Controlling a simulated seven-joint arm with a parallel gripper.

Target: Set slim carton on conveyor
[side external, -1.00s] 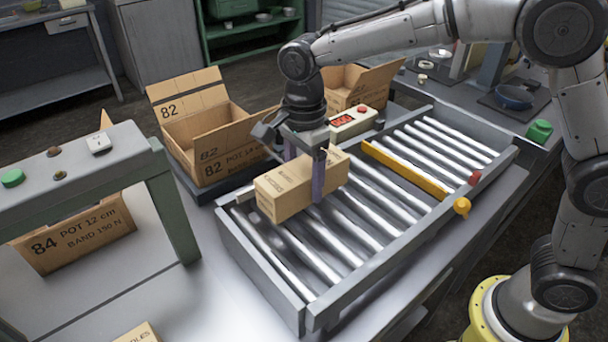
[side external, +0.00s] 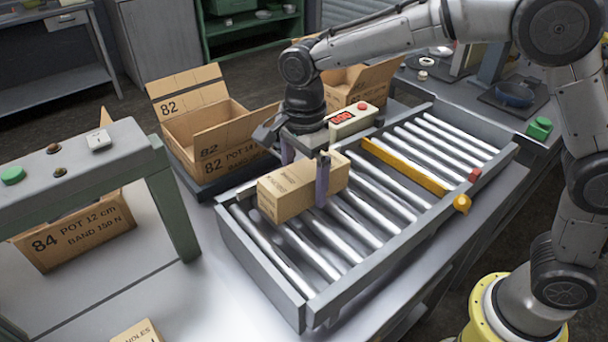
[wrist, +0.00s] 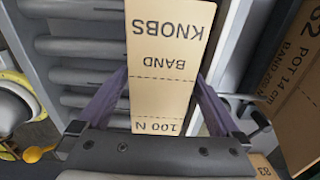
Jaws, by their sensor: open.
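The slim carton (side external: 291,195) is a tan box lying lengthwise across the near left part of the roller conveyor (side external: 268,262). It looks to rest on the rollers, though its underside is hidden. In the wrist view the carton (wrist: 168,62) shows the print "KNOBS", "BAND" and "100 N". My gripper (side external: 306,172) is open and straddles the carton from above, one finger on each side. In the wrist view the fingertips of my gripper (wrist: 163,80) lie very close to the carton's sides; whether they touch it I cannot tell.
A yellow bar (side external: 405,167) crosses the rollers, with bare rollers beyond. An open box marked 82 (side external: 226,155) stands behind the conveyor, beside a control box with a red display (side external: 352,120). A box marked 84 (side external: 80,235) sits under the grey frame (side external: 172,200) at left.

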